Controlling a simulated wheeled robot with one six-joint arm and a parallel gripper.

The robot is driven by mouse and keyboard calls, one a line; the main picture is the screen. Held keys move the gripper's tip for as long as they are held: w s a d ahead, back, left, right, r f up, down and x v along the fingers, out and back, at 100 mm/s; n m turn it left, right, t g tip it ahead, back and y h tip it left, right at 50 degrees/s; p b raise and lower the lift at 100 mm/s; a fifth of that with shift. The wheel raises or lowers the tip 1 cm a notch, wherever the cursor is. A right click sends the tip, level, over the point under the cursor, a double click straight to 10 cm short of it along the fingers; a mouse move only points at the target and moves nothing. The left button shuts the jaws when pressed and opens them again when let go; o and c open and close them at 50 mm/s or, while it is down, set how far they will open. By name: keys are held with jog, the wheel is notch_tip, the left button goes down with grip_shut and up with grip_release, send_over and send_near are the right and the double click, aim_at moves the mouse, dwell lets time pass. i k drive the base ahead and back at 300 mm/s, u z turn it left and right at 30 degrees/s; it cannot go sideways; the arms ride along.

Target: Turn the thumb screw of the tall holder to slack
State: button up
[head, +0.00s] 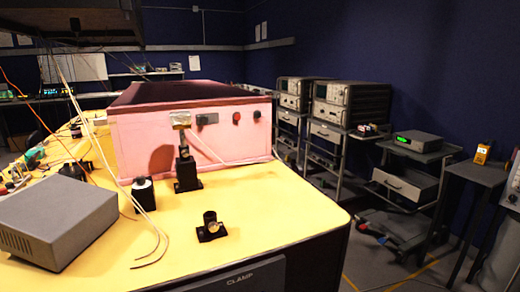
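The tall holder (186,172) is a black upright post holder on a dark base, standing on the yellow table in front of the pink foam enclosure (228,143). A slim post rises from it and carries a small pale gold square piece (180,119). A small lighter spot near the top of the holder may be its thumb screw, but it is too small to tell which way it is turned. A short black holder (210,226) with a shiny knob stands nearer the front. My gripper is not in view.
A black block with a white top (144,194) stands left of the tall holder. A grey box (58,216) fills the front left, with loose wires (118,182) beside it. The yellow table (282,215) is clear right of the short holder.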

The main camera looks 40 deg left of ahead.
aim_at(184, 153)
jog(key=z, duration=0.2)
jog(key=i, duration=0.1)
jog(key=u, duration=2.4)
